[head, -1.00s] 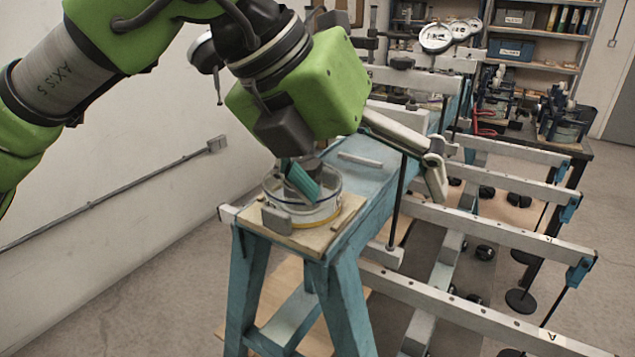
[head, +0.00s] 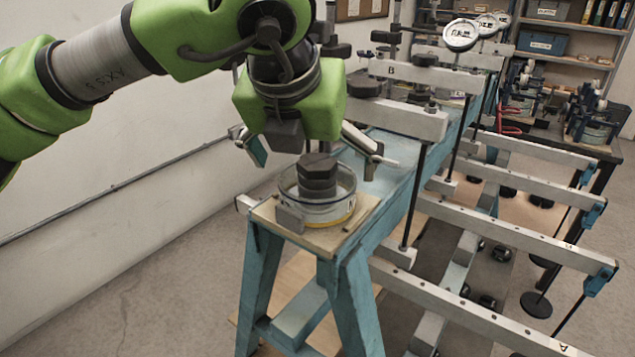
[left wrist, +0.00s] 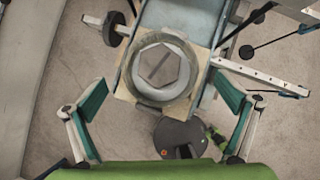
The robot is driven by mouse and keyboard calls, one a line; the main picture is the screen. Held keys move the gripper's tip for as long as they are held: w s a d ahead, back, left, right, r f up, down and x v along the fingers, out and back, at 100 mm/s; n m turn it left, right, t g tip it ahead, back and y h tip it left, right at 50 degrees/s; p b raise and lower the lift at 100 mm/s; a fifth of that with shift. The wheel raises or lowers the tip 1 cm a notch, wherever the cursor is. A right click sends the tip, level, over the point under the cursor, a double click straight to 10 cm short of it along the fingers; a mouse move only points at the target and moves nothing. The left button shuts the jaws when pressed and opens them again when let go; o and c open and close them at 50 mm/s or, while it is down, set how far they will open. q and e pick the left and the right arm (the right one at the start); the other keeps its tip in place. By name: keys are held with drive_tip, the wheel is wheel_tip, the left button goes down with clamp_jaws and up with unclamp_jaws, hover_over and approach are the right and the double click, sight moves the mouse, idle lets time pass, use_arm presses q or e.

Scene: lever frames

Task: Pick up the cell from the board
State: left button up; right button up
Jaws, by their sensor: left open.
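The cell (head: 316,205) is a round clear-walled ring with a yellowish band at its base and a dark stepped hexagonal top. It stands upright on the square wooden board (head: 352,227) at the near end of the blue bench. In the left wrist view the cell (left wrist: 160,68) shows from above as a pale ring around a grey hexagon, on the board (left wrist: 127,84). My left gripper (head: 314,163) is open and empty. Its teal-padded fingers appear on either side of the cell in both views, apart from it. My right gripper is not in view.
The blue bench (head: 390,190) runs back with pale lever beams (head: 405,117) and dial gauges (head: 460,35) over it. Long beams (head: 510,240) reach out to the right. A small block (head: 289,219) sits at the cell's front. A wall lies left.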

sight(317, 180)
use_arm(q)
drive_tip(key=shift+w+f+p, duration=0.25)
drive_tip(key=shift+f+p, duration=0.1)
drive_tip(key=shift+p, duration=0.05)
drive_tip(key=p+x, duration=0.1)
drive_tip(key=x, duration=0.2)
drive_tip(key=shift+w+d+f, duration=0.1)
drive_tip(key=shift+f, duration=0.15)
drive_tip(key=shift+w+f, duration=0.15)
drive_tip(key=shift+f, duration=0.15)
drive_tip(key=c, duration=1.6)
drive_tip(key=shift+r, duration=0.2)
drive_tip(key=c, duration=0.5)
drive_tip(key=shift+r, duration=0.1)
